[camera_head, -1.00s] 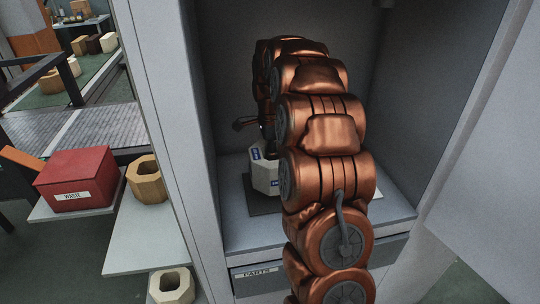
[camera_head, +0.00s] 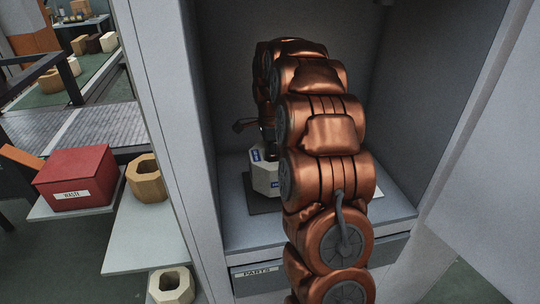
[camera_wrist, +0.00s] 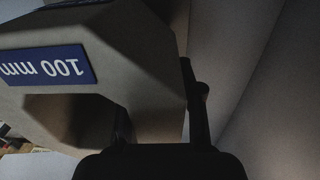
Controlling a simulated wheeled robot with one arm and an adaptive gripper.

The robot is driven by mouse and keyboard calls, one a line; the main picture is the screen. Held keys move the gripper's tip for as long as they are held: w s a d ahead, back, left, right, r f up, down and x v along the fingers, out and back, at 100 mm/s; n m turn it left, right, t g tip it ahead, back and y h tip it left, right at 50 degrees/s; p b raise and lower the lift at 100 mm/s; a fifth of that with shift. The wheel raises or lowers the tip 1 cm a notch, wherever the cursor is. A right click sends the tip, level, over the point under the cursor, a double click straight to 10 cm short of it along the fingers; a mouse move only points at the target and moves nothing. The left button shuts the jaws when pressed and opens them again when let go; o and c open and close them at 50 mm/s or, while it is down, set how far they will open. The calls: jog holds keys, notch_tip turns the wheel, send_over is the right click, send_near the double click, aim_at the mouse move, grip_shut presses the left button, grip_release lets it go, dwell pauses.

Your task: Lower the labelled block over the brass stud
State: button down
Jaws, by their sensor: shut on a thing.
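The labelled block (camera_head: 264,176) is pale and faceted, with blue labels, inside the grey cabinet and above or on a dark mat (camera_head: 258,207). In the wrist view the block (camera_wrist: 130,65) fills the upper left; its blue label reads "100 mm" upside down, and a dark opening shows below it. My gripper (camera_wrist: 157,105) is shut on the block, with one dark finger along its right side; the other finger is mostly hidden in shadow. In the head view my copper arm covers most of the gripper. The brass stud is not visible in either view.
Cabinet walls stand close on both sides of my arm, with the shelf (camera_head: 245,238) below. A drawer marked "PARTS" (camera_head: 257,275) is under the shelf. Outside at left are a red "WASTE" box (camera_head: 75,178) and two hollow blocks, tan (camera_head: 147,184) and pale (camera_head: 171,290).

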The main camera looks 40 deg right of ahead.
jog(key=shift+f+b, duration=0.7)
jog(key=shift+f, duration=0.75)
jog(key=c, duration=0.7)
grip_release()
jog(key=shift+r+p, duration=0.8)
jog(key=shift+r, duration=3.7)
